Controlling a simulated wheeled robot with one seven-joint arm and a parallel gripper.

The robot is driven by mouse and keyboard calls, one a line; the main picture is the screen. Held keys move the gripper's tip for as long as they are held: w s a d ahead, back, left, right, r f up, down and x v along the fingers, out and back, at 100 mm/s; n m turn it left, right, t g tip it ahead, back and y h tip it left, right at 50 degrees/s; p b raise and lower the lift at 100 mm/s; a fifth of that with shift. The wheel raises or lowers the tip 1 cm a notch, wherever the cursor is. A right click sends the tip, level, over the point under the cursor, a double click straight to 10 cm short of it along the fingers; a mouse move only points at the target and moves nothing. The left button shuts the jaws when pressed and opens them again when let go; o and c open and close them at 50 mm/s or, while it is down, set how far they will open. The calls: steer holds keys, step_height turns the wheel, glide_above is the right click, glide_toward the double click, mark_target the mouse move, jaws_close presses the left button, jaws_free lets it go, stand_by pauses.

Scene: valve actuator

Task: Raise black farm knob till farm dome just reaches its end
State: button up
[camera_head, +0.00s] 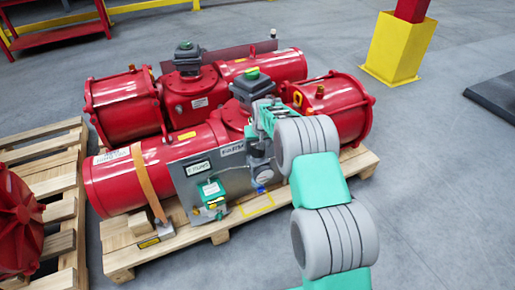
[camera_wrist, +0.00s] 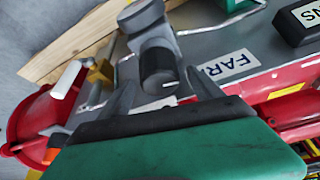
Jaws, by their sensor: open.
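The black farm knob (camera_wrist: 157,68) is a dark cylinder on a grey regulator body in the wrist view, close to a white label reading "FAR", its end cut off. My gripper (camera_wrist: 160,92) is open, with one finger on each side of the knob's end; I cannot tell whether they touch it. In the head view my gripper (camera_head: 262,138) is at the grey panel (camera_head: 205,180) on the front red actuator, and my arm hides part of it.
A second red actuator (camera_head: 270,66) with its own dome (camera_head: 187,56) lies behind. Both rest on a wooden pallet (camera_head: 120,255).

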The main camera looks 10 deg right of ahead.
steer(key=shift+w+f, duration=0.25)
steer(key=shift+f, duration=0.35)
steer(key=shift+c, duration=0.4)
